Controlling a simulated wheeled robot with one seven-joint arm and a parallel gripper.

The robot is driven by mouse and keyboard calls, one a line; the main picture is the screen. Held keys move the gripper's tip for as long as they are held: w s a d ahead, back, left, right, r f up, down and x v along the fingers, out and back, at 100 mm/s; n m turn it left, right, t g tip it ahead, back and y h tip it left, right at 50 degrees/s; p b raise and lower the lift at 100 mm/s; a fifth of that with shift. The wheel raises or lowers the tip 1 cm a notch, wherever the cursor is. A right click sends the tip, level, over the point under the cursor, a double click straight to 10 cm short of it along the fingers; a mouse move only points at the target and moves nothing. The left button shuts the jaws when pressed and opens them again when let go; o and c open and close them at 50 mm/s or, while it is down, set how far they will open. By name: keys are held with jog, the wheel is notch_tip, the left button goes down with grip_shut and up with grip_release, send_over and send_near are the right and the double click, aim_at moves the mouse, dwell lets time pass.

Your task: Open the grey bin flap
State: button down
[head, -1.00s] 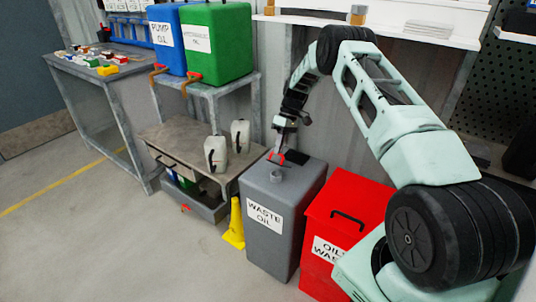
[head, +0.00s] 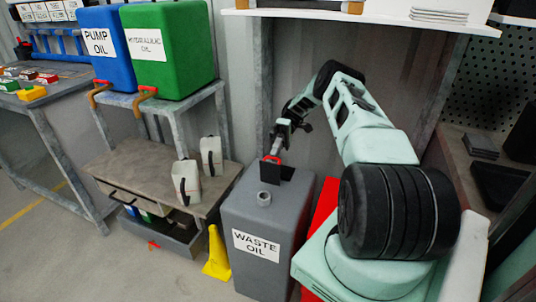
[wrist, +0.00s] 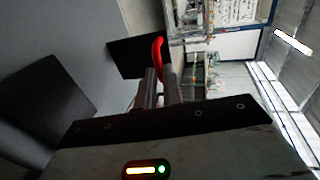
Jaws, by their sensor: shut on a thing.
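The flap also shows in the wrist view (wrist: 128,55), beside a dark square patch (wrist: 45,108) in the grey top that looks like the opening. The flap's red handle (wrist: 157,50) is between my fingertips. My gripper (head: 275,154) is shut on this handle, above the bin; its two fingers (wrist: 159,82) show in the wrist view.
A red bin (head: 325,205) stands close to the right, mostly hidden by my arm. A low bench (head: 140,165) with two white jugs stands to the left, and a yellow wedge (head: 217,255) is on the floor. A white shelf (head: 300,14) hangs above.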

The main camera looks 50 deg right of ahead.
jog(key=shift+w+d+f+y+b, duration=0.15)
jog(key=shift+d+f+y+b, duration=0.1)
jog(key=shift+f+y+b, duration=0.05)
jog(key=shift+r, duration=0.1)
jog(key=c, duration=1.5)
grip_release()
notch_tip(320, 180, up, 10)
jog(key=shift+p, duration=1.25)
